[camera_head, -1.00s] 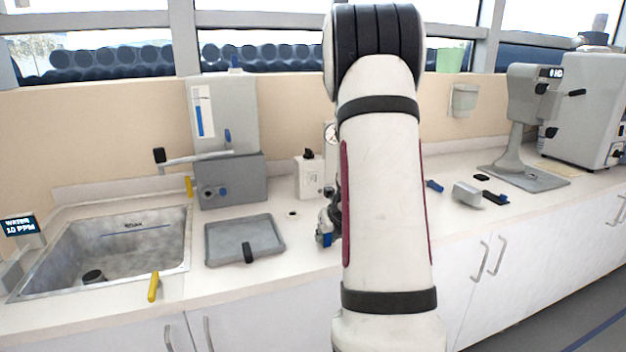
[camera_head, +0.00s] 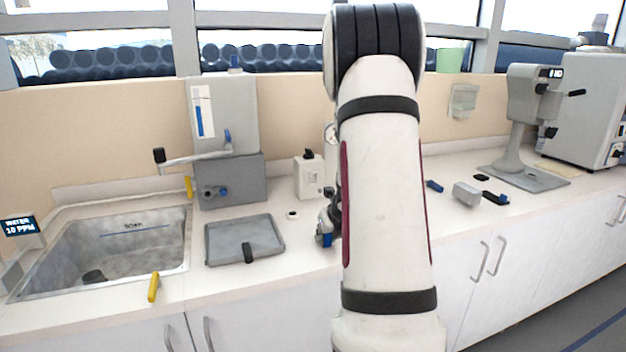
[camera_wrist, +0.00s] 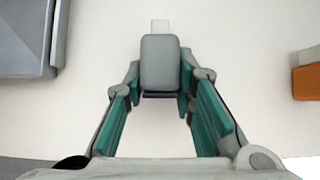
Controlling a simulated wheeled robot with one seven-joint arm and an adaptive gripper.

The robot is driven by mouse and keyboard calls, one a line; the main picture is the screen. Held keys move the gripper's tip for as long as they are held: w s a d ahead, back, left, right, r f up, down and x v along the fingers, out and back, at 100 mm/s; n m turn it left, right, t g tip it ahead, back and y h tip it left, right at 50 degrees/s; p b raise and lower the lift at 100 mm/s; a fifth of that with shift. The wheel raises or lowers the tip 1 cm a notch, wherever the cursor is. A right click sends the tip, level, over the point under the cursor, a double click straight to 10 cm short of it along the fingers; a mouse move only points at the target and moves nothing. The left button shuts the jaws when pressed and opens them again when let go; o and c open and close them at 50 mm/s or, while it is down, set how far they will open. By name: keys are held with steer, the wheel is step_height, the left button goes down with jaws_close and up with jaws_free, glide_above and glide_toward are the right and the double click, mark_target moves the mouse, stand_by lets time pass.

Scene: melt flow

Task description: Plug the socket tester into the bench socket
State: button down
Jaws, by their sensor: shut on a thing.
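My gripper (camera_wrist: 161,88) is shut on a grey block with rounded corners, which I take to be the socket tester (camera_wrist: 160,62). A small pale square piece shows just beyond its far end. In the head view my gripper (camera_head: 327,230) is mostly hidden behind my arm, above the counter right of the grey tray, and the block cannot be made out there. A white box (camera_head: 309,178) with a black piece on top stands at the back of the counter. I cannot tell whether it is the bench socket.
A sink (camera_head: 120,250) lies left. A grey block (camera_head: 466,194) and small dark pieces lie right of my arm. An orange-brown item (camera_wrist: 306,82) shows at the wrist view's right.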

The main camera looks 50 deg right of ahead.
steer(key=shift+r, duration=0.1)
steer(key=shift+r+p, duration=2.95)
steer(key=shift+p, duration=0.45)
